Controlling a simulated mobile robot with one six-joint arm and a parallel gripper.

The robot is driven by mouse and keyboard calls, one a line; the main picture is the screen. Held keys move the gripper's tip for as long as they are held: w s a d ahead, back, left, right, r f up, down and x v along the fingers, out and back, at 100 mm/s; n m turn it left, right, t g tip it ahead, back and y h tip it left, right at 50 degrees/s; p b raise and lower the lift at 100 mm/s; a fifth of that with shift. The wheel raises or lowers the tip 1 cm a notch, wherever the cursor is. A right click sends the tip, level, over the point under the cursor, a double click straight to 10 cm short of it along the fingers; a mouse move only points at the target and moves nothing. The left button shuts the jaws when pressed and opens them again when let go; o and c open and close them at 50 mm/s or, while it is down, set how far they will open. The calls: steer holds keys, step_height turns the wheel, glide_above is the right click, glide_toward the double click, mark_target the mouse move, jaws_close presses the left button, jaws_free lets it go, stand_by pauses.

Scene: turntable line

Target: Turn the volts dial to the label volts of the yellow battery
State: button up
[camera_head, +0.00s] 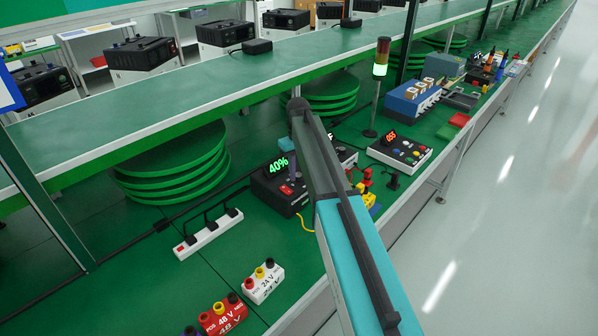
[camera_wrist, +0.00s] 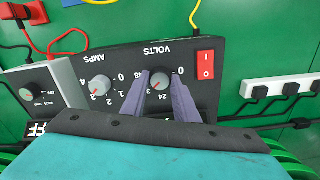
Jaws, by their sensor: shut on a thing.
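The volts dial (camera_wrist: 160,79), a grey knob with a red mark, sits on a black panel (camera_wrist: 118,62), upside down in the wrist view. My gripper (camera_wrist: 161,87) is shut on the dial, one finger on each side. The red mark points down-left, near the printed 24. A yellow block (camera_head: 367,196), perhaps the yellow battery, is partly hidden beside my arm in the head view; I cannot read its label. In the head view a black box (camera_head: 268,190) shows a green 40%.
The amps dial (camera_wrist: 99,85) and a red switch (camera_wrist: 205,64) flank the volts dial. A white power strip (camera_wrist: 277,85) lies nearby. In the head view, a white 24 V battery (camera_head: 263,283) and red 48 V battery (camera_head: 222,316) stand in front.

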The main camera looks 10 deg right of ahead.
mark_target(299, 175)
steer(key=shift+w+r, duration=0.15)
steer(key=shift+w, duration=0.05)
steer(key=o, duration=0.9)
steer(key=shift+o, duration=0.8)
steer(key=shift+s, duration=0.1)
step_height(299, 175, up, 14)
steer(key=b, duration=0.3)
steer(key=shift+f, duration=0.2)
steer(key=shift+d, duration=0.1)
